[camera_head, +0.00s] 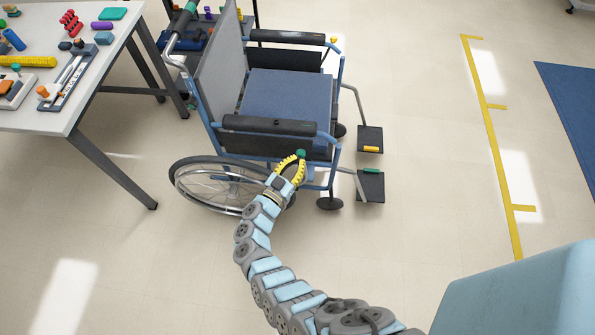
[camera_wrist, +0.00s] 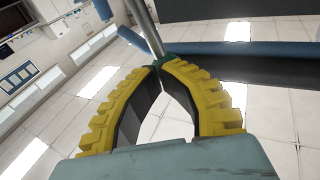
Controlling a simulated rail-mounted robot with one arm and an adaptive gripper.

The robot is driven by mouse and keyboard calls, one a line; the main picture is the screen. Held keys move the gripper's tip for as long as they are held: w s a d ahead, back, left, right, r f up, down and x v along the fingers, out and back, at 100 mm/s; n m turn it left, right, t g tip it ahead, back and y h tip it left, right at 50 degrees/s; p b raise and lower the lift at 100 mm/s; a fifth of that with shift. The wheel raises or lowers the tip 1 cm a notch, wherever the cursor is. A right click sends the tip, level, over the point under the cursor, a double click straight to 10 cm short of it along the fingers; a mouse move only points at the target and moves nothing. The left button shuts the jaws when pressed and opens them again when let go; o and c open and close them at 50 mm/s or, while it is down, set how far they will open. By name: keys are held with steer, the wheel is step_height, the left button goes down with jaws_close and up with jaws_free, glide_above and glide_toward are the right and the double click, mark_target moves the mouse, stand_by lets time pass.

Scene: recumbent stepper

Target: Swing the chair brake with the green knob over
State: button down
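The wheelchair (camera_head: 285,95) stands side-on in the middle of the head view, with a blue seat and a large rear wheel (camera_head: 215,188). The green knob (camera_head: 301,153) is on its near side, just below the near armrest. My gripper (camera_head: 298,157) has yellow ridged fingers that reach up to this knob. In the wrist view the fingertips (camera_wrist: 158,65) come together around the dark green knob (camera_wrist: 167,60), which is mostly hidden between them. The metal brake lever (camera_wrist: 146,27) runs up from it.
A white table (camera_head: 60,100) with several small coloured objects stands at the left. Two footplates (camera_head: 371,186) stick out to the right of the chair. A blue tube (camera_wrist: 240,50) passes close to the fingers in the wrist view.

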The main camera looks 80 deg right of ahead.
steer(key=shift+s, duration=0.1)
steer(key=shift+s+d+p, duration=0.15)
steer(key=shift+s+p, duration=0.35)
steer(key=shift+s, duration=0.55)
steer(key=shift+s+d+p, duration=0.1)
steer(key=shift+s+p, duration=0.35)
steer(key=shift+s, duration=0.6)
steer(key=shift+w, duration=0.1)
steer(key=w+p+v, duration=0.1)
steer(key=p+v, duration=0.1)
steer(key=v, duration=0.4)
steer(key=shift+r, duration=0.25)
steer(key=shift+w, duration=0.15)
steer(key=v, duration=1.2)
